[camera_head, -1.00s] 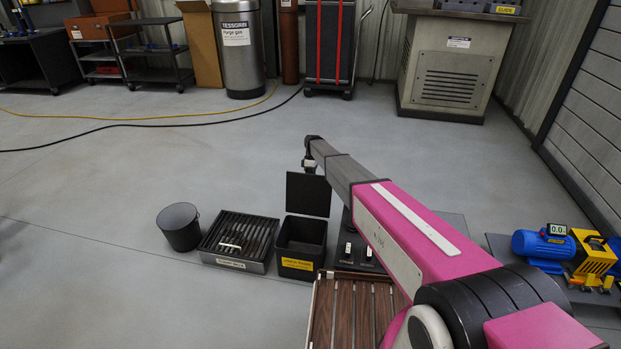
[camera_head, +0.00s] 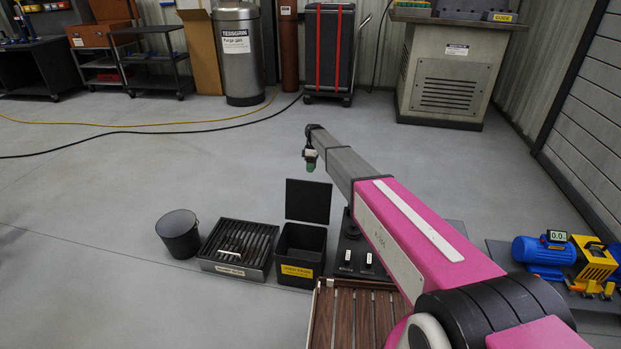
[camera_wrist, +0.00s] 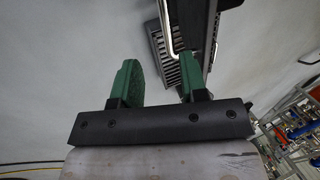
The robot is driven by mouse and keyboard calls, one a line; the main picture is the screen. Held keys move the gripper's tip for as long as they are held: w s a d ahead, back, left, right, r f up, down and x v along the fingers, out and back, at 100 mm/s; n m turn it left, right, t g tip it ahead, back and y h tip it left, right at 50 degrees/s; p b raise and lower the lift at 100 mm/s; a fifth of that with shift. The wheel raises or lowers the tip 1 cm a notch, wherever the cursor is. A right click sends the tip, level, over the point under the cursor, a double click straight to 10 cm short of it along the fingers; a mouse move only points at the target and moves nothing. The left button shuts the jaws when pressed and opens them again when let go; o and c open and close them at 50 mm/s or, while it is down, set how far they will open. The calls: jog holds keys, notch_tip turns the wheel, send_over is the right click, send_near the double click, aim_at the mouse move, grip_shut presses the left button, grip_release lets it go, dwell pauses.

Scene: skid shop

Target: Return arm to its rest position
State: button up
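My arm reaches forward from the lower right in the head view. My gripper (camera_head: 310,163) hangs at its far end, with green fingers pointing down above the raised lid of a black bin. In the wrist view my gripper (camera_wrist: 163,75) shows two green fingers standing well apart, with nothing between them. The gripper is open and empty.
Below the arm are a black bin (camera_head: 300,244) with its lid upright, a slotted tray (camera_head: 236,270), a dark bucket (camera_head: 178,233) and a wooden slatted rack (camera_head: 323,320). A blue and yellow machine (camera_head: 544,251) is at right.

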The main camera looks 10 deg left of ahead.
jog(key=shift+v, duration=1.05)
jog(key=shift+d, duration=0.1)
jog(key=s+d+r+m+t, duration=0.1)
jog(key=s+d+m, duration=0.4)
jog(key=s+d, duration=0.6)
jog(key=s+d+r+m+t, duration=0.1)
jog(key=s+d+r+m, duration=0.1)
jog(key=s+d+m, duration=0.4)
jog(key=s+d+r+m+t, duration=0.1)
jog(key=s+d+m, duration=0.5)
jog(key=s+d, duration=1.1)
jog(key=s+r, duration=0.1)
jog(key=s, duration=0.9)
jog(key=shift+r+t, duration=0.25)
jog(key=shift+t, duration=0.15)
jog(key=shift+s+a, duration=0.1)
jog(key=shift+a, duration=0.05)
